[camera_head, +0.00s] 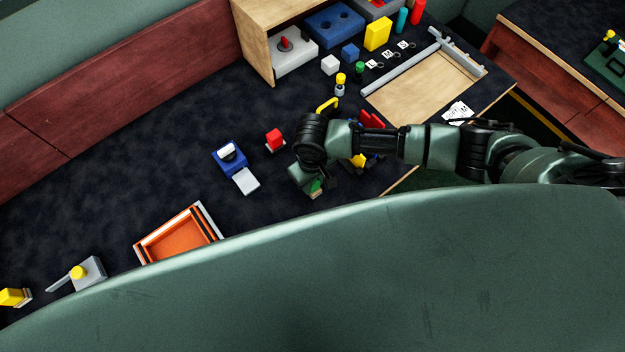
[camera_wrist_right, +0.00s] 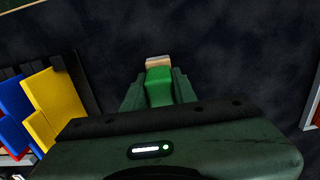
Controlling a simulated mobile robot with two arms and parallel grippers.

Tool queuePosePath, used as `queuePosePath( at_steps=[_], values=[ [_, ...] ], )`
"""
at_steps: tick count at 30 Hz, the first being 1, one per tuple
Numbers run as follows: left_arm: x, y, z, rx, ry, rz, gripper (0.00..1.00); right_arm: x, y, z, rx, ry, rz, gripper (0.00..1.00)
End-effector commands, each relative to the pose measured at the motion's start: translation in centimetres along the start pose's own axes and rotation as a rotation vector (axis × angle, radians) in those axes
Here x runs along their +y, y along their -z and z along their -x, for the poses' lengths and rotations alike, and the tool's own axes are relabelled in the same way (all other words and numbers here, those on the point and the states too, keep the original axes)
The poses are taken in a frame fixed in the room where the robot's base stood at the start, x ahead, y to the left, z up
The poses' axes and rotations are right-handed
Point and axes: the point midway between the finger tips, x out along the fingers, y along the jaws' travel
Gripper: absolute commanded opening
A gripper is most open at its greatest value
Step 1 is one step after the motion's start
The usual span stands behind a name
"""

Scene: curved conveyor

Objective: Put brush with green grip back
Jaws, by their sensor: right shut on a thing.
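The brush with the green grip is in my right gripper (camera_head: 314,190). In the head view only a small green part of the brush (camera_head: 316,186) shows below the wrist. In the right wrist view its green grip (camera_wrist_right: 158,88) sits between the two fingers, with a pale tan end beyond the fingertips. The right gripper is shut on the grip, over the dark tabletop. I cannot tell the brush's height above the table. My left gripper is in neither view.
Red, yellow and blue pieces (camera_wrist_right: 45,108) stand close left in the wrist view, beside a dark slotted part. In the head view my arm partly hides them. A blue device (camera_head: 229,155), a red block (camera_head: 275,138) and an orange tray (camera_head: 180,236) lie left, with bare tabletop between.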

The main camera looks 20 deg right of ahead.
Motion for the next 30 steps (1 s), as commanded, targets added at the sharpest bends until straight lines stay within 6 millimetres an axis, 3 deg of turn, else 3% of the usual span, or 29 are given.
queuePosePath(
  at_steps=[5, 6, 7, 8, 20, 30],
  values=[
    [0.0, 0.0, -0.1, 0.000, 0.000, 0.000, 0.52, 0.0, 0.0, -0.4, 0.000, 0.000, -0.001, 0.00],
    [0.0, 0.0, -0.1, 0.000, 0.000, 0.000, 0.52, 0.0, 0.0, -0.3, 0.000, 0.000, -0.001, 0.38],
    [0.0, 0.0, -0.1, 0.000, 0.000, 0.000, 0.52, 0.0, 0.0, -0.3, 0.000, 0.000, -0.001, 0.46],
    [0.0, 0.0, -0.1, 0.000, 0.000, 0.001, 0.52, 0.0, 0.0, -0.3, 0.000, 0.000, -0.001, 0.49],
    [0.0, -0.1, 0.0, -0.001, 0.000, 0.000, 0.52, 0.0, 0.1, 0.4, 0.002, 0.001, 0.000, 0.49],
    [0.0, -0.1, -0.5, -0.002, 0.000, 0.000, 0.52, 0.0, 0.1, 7.0, 0.004, 0.002, 0.001, 0.49]
  ],
)
